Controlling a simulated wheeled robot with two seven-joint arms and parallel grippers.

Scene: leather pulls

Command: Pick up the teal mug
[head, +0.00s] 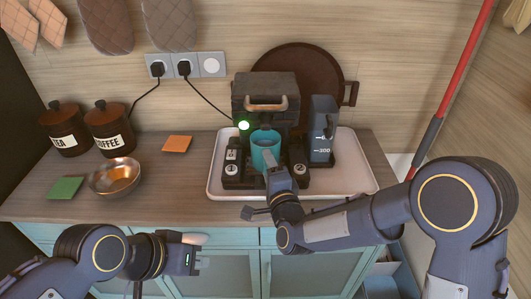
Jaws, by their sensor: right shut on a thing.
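The teal mug (262,139) is upright in front of the dark coffee machine (266,86), between its front controls. My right gripper (269,166) reaches it from the front and is shut on its near side, where the handle seems to be. The fingertips partly cover that side. I cannot tell whether the mug's base touches the machine. My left gripper (203,262) is low at the left, in front of the cabinet and away from the mug. Its fingers are too small to read.
The machine stands on a white tray (358,180) with a water tank (322,130) at right. A copper bowl (115,176), tea canister (65,130), coffee canister (108,127), green cloth (66,188) and orange cloth (177,144) are at left. Counter between bowl and tray is clear.

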